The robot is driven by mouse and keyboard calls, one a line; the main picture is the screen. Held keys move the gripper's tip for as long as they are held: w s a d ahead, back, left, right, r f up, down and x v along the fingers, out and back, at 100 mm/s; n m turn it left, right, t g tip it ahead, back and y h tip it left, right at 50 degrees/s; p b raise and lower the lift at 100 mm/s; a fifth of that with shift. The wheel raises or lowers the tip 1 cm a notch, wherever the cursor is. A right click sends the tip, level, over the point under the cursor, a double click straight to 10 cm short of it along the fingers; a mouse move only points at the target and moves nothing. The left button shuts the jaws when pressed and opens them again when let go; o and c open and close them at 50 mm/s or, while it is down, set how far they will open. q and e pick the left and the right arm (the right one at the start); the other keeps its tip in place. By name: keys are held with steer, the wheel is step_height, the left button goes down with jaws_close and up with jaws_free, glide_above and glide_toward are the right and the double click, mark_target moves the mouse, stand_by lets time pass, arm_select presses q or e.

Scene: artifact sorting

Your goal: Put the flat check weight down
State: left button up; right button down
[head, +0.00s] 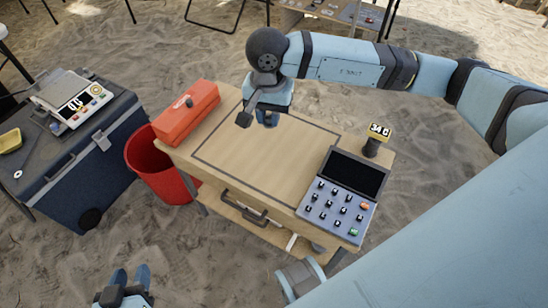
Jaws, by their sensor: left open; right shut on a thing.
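My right gripper (259,117) hangs over the back part of the wooden table (250,160), above the area outlined in dark lines. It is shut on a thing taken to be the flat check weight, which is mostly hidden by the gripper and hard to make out. I cannot tell how far it is above the tabletop. My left gripper (131,273) is open and low at the bottom left, in front of the table and away from it.
A red toolbox (187,115) stands on the table's left end. A red bin (160,170) is left of the table. A scale (75,98) sits on a blue cooler (85,160). The outlined area is clear.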

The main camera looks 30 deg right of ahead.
steer(key=shift+s+d+r+m, duration=0.1)
steer(key=shift+s+r+m, duration=0.2)
steer(key=shift+r+m, duration=0.1)
steer(key=shift+f, duration=0.45)
steer(key=b, duration=0.2)
glide_toward(272, 171)
steer(key=shift+f+b, duration=0.3)
steer(key=shift+f, duration=1)
step_height(272, 171, down, 4)
steer(key=shift+f+b, duration=0.1)
steer(key=shift+b, duration=0.4)
arm_select(q)
steer(key=shift+w+d+r+t+h, duration=0.3)
steer(key=shift+d+r+t, duration=0.1)
steer(key=shift+r, duration=0.2)
steer(key=shift+w+d+r+t+h, duration=0.2)
steer(key=shift+w+d+r+t, duration=0.15)
steer(key=shift+r, duration=0.25)
arm_select(e)
steer(key=c, duration=0.9)
jaws_free()
steer(key=shift+o, duration=0.2)
